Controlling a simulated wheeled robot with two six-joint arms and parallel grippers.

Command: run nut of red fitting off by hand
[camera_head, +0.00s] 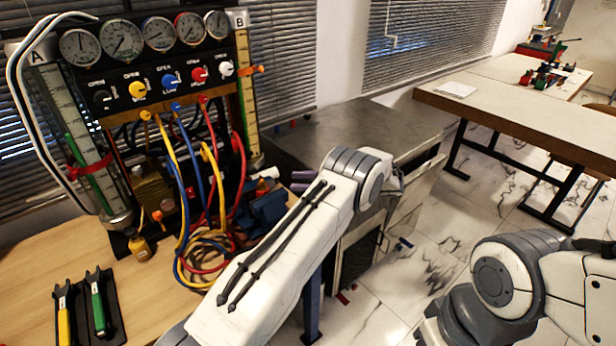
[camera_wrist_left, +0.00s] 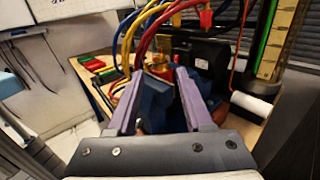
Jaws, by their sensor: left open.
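My left gripper (camera_head: 300,181) has purple fingers and is open beside the blue vise (camera_head: 268,207). In the left wrist view, the blue vise (camera_wrist_left: 156,100) sits between the spread fingers of the left gripper (camera_wrist_left: 160,84), with nothing clearly gripped. A small red and brass-coloured piece (camera_wrist_left: 160,70) shows just beyond the vise; I cannot tell whether it is the red fitting, and its nut cannot be made out. The red hose (camera_head: 242,165) hangs from the panel and also shows in the left wrist view (camera_wrist_left: 143,45). My right arm is at the lower right; its gripper is out of view.
The gauge panel (camera_head: 150,62) stands behind the vise, with yellow and blue hoses coiled in front. A white cylinder (camera_wrist_left: 251,105) lies right of the vise. A black tool tray (camera_head: 110,318) lies at the bench's front left. Bare wood (camera_head: 40,262) is free there.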

